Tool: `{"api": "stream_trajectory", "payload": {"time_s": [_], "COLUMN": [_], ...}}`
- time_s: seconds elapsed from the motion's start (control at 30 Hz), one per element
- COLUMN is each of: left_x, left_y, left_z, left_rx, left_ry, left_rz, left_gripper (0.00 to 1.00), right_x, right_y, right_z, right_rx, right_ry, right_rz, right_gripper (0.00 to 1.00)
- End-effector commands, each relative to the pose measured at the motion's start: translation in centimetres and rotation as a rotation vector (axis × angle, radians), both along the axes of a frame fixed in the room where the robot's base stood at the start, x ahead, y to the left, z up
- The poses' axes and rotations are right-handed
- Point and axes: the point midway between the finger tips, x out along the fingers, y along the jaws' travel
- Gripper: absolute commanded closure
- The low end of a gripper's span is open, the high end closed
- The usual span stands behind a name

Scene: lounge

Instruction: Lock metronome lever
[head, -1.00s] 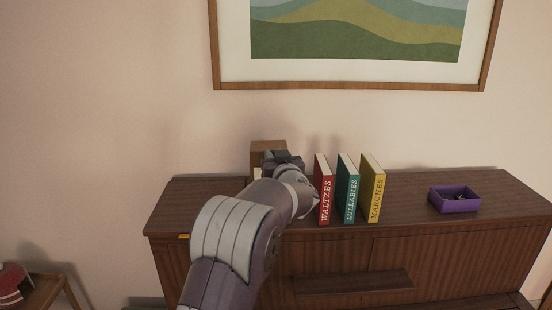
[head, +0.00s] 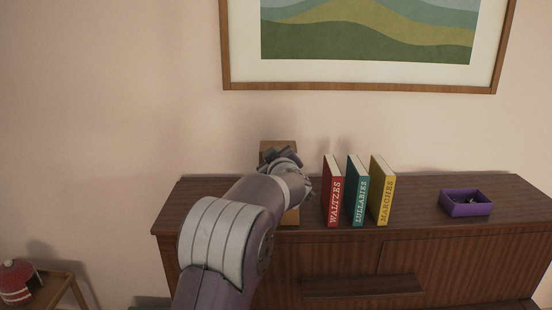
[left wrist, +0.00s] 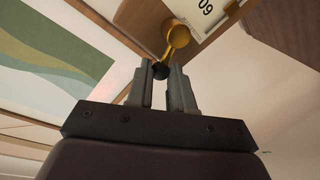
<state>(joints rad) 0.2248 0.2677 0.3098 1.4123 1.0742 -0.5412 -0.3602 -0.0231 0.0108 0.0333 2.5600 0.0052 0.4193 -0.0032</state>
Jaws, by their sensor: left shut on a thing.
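The metronome is a brown wooden box (head: 278,147) standing on the left part of the sideboard, largely hidden behind my left arm in the head view. In the left wrist view its wooden body (left wrist: 143,22) carries a white scale plate (left wrist: 200,14) with upside-down digits. A brass lever (left wrist: 177,37) with a small black tip (left wrist: 160,71) sticks out from it. My left gripper (left wrist: 163,74) is shut on the lever's black tip, which sits between the fingertips. In the head view my left gripper (head: 281,158) is in front of the metronome. My right gripper is not in view.
Three upright books, red (head: 333,192), teal (head: 357,192) and yellow (head: 382,192), stand close to the right of my left wrist. A purple open box (head: 465,204) is farther right on the sideboard (head: 425,205). A framed picture (head: 360,88) hangs above.

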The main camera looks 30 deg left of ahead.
Motion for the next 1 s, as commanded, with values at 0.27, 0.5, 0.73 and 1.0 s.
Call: {"api": "stream_trajectory", "payload": {"time_s": [0.27,0.5,0.73,1.0], "left_x": [0.0,0.0,0.0,-1.5], "left_y": [0.1,0.1,0.1,-1.3], "left_z": [0.0,0.0,0.0,0.0], "left_rx": [-0.013,-0.013,-0.012,-0.012], "left_ry": [-0.008,-0.008,-0.008,-0.009], "left_rz": [0.000,0.000,0.001,-0.002], "left_gripper": [1.00,0.69,0.53,0.53], "right_x": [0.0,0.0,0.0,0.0], "right_y": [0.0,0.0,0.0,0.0], "right_z": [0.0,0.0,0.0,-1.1], "right_rx": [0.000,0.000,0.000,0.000], "right_ry": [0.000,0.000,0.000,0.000], "right_rz": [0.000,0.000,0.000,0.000], "right_gripper": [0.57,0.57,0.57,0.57]}}
